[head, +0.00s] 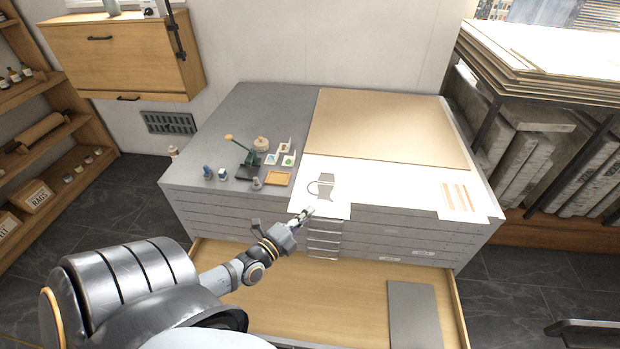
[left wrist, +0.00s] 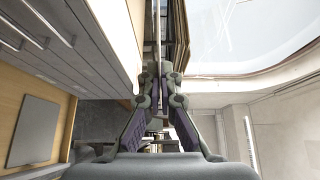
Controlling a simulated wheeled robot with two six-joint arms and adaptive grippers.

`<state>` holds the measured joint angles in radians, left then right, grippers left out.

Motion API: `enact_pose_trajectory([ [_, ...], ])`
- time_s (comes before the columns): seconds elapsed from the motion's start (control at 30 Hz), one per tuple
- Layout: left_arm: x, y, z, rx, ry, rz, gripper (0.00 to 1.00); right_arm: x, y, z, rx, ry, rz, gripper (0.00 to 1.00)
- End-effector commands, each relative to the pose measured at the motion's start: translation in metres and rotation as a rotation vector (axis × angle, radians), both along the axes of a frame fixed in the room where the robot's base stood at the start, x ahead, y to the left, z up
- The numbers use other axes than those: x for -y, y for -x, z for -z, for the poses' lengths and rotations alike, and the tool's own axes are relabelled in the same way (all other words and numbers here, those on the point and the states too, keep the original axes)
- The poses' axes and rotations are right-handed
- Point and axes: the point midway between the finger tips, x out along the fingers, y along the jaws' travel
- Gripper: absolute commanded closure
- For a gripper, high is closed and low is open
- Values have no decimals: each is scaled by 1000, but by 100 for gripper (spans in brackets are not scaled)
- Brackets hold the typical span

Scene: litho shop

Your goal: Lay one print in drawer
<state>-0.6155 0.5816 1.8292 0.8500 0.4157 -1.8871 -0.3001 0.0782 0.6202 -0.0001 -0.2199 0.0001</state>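A white print with a grey jug picture (head: 322,187) lies on the cabinet's grey top, its near edge reaching past the front edge. My left gripper (head: 303,214) is at this near edge. In the left wrist view its two fingers (left wrist: 159,72) close together on the thin edge of a sheet, seen edge-on. A second print with orange stripes (head: 460,197) lies at the front right corner. The open drawer (head: 310,300) below has a bare wooden floor with a grey plate (head: 415,312) at its right; the plate also shows in the left wrist view (left wrist: 36,130). My right gripper is out of view.
A large tan board (head: 385,128) covers the back right of the top. A green hand press (head: 250,155), small bottles and cards stand at the left. A rack of slabs (head: 520,130) is at the right, wooden shelves (head: 40,135) at the left.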

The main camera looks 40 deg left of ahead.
Motion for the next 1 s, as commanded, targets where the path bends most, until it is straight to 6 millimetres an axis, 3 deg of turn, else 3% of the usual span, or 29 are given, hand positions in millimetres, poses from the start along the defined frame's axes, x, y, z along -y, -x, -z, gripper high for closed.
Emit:
enact_pose_trajectory([
  [0.37, 6, 0, 0, 4, 5, 5, 100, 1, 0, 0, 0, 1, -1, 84],
  [0.47, 27, 0, 0, 17, 15, 23, 100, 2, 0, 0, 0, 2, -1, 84],
  [0.7, 108, -11, -8, 35, 28, 57, 100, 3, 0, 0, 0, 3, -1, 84],
  [0.8, 133, -19, -14, 28, 22, 43, 100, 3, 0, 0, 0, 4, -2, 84],
  [1.0, 158, -31, -24, 8, 11, -1, 100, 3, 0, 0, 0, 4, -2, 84],
])
